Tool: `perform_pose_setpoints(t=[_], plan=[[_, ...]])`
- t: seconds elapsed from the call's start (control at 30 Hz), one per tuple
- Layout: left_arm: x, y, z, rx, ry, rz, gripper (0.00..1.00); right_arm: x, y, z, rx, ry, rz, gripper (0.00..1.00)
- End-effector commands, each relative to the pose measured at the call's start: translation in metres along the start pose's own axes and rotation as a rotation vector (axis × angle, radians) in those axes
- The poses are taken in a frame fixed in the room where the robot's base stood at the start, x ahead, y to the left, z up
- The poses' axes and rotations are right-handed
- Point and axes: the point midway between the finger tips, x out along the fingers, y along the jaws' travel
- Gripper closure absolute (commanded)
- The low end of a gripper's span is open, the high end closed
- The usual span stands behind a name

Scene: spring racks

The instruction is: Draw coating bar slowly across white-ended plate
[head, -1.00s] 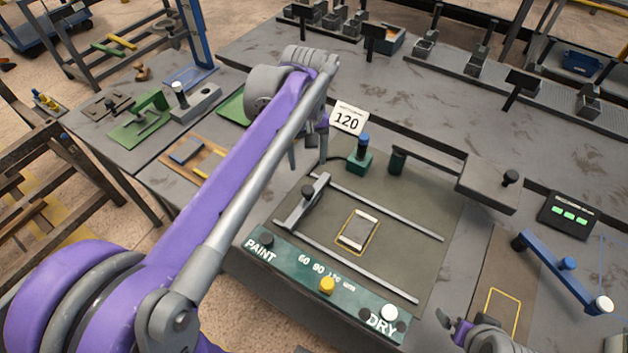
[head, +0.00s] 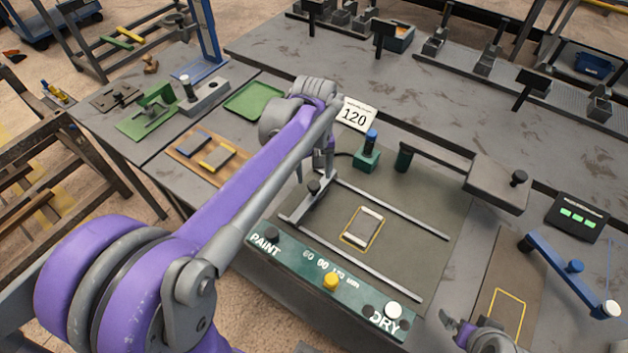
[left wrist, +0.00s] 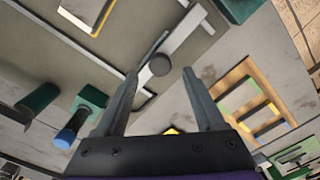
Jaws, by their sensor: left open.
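The coating bar (head: 303,203) lies across two rails at the left end of the coating station and has a black knob (head: 314,187). The white-ended plate (head: 364,228) lies inside a yellow outline between the rails, right of the bar. My left gripper (head: 321,170) is just above and behind the knob. In the left wrist view its two fingers (left wrist: 160,78) are apart, with the knob (left wrist: 160,64) seen beyond the gap between their tips; contact cannot be told. The plate (left wrist: 84,12) is partly cut off there. My right gripper (head: 462,328) is partly in view at the bottom right, its fingers unclear.
The station front carries PAINT and DRY labels, a yellow knob (head: 330,281) and a white button (head: 393,310). A green post with blue top (head: 368,150) and a 120 sign (head: 355,114) stand behind the bar. A blue arm (head: 567,272) is at right.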

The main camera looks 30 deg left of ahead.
Motion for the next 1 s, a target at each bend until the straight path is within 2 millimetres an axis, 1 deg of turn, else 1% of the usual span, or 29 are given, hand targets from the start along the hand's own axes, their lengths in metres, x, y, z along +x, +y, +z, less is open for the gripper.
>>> perform_pose_setpoints(t=[0.2, 0.4, 0.6, 0.93, 0.97, 1.0], plan=[[0.018, 0.0, 0.0, 0.0, 0.0, 0.0, 0.29, 0.001, 0.0, 0.001, 0.0, -0.001, 0.0, 0.0], [0.03, 0.0, 0.0, 0.0, 0.0, 0.0, 0.29, 0.002, 0.0, 0.002, 0.0, -0.002, 0.0, 0.0], [0.036, 0.0, 0.0, 0.0, 0.0, 0.0, 0.29, 0.003, 0.0, 0.003, 0.0, -0.002, 0.0, 0.0], [0.037, 0.0, 0.0, 0.0, 0.0, 0.0, 0.29, 0.003, 0.0, 0.003, 0.0, -0.002, 0.0, 0.0], [0.037, 0.0, 0.0, 0.0, 0.0, 0.0, 0.33, 0.003, 0.0, 0.003, 0.0, -0.002, 0.0, 0.0], [0.037, 0.0, 0.0, 0.0, 0.0, 0.0, 0.4, 0.003, 0.0, 0.003, 0.0, -0.002, 0.0, 0.0]])
